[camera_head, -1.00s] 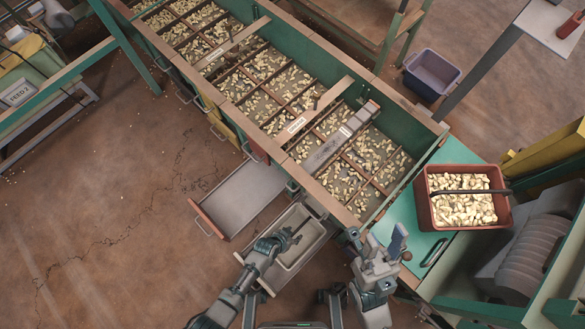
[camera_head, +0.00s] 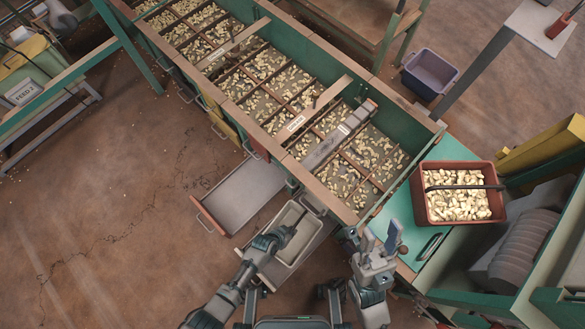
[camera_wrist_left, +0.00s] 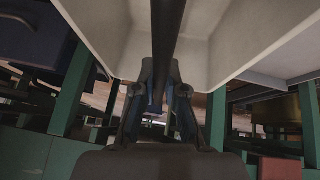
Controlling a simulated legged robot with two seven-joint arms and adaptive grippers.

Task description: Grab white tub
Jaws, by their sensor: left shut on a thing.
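The white tub (camera_head: 301,244) stands in an open drawer at the front of the hopper bench in the head view. A dark bar (camera_wrist_left: 168,35) runs across the tub like a handle. My left gripper (camera_head: 283,236) is over the tub and shut on this bar. In the left wrist view the fingers of my left gripper (camera_wrist_left: 167,100) close around the bar, with the tub's pale walls (camera_wrist_left: 235,35) on both sides. My right gripper (camera_head: 381,238) is raised to the right of the tub, its fingers apart and empty.
The long hopper bench (camera_head: 345,208) with several compartments of nuts lies just beyond the tub. An empty pulled-out drawer (camera_head: 240,195) is left of it. A red-brown crate of nuts (camera_head: 424,207) stands on a green surface at right. Open floor (camera_head: 110,240) lies left.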

